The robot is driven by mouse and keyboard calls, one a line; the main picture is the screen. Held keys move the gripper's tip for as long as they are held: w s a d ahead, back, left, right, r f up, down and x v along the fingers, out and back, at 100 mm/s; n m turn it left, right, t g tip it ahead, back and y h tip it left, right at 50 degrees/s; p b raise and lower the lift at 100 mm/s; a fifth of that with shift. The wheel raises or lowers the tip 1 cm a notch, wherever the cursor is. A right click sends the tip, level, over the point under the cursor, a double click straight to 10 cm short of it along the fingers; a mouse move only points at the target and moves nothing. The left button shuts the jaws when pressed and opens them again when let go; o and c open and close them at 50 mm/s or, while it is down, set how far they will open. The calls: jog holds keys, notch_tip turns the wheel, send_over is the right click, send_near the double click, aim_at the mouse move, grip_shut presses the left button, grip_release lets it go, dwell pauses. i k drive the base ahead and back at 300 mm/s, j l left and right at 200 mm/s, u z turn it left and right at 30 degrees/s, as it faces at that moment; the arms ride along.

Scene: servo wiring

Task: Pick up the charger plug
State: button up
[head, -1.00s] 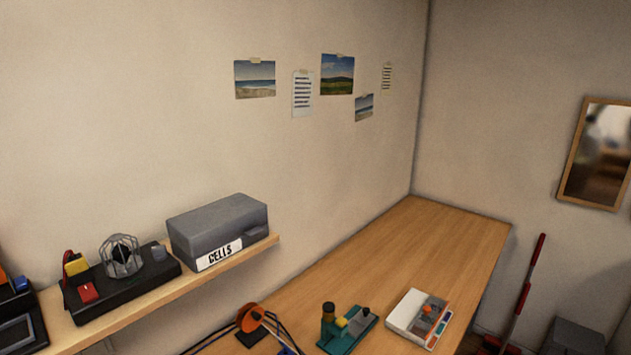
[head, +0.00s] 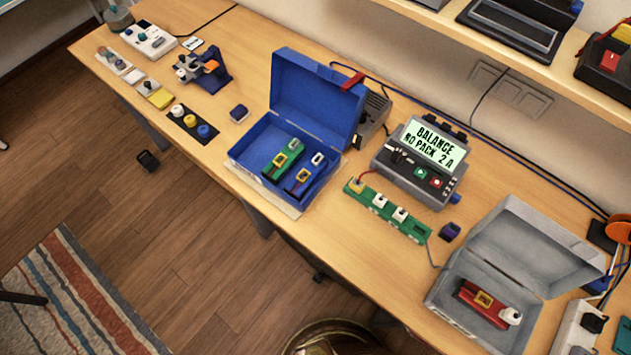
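The charger (head: 420,165) stands on the workbench, right of centre, with its lit screen reading "BALANCE NO PACK 2 A". A green strip (head: 388,212) with white parts and a yellow end piece lies in front of it. I cannot tell which piece is the charger plug. Small loose pieces in view are a dark purple block (head: 450,231) right of the strip, a dark blue block (head: 239,113) left of the blue case, and a small black object (head: 148,160) on the floor. My gripper is not in view.
An open blue case (head: 257,140) holds green and blue packs. An open grey case (head: 450,292) holds a red pack (head: 487,304). Wall sockets (head: 510,90) and a shelf are behind. A striped rug (head: 75,295) lies on the wooden floor, which is mostly clear.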

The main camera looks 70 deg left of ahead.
aim_at(358, 187)
jog(key=u, duration=2.25)
jog(key=i+j+z, duration=0.2)
jog(key=j, duration=0.35)
jog(key=i+j+z, duration=0.1)
jog(key=j+z, duration=0.15)
jog(key=j, duration=0.25)
jog(key=j+z, duration=0.2)
jog(key=j, duration=0.4)
jog(key=i, duration=0.05)
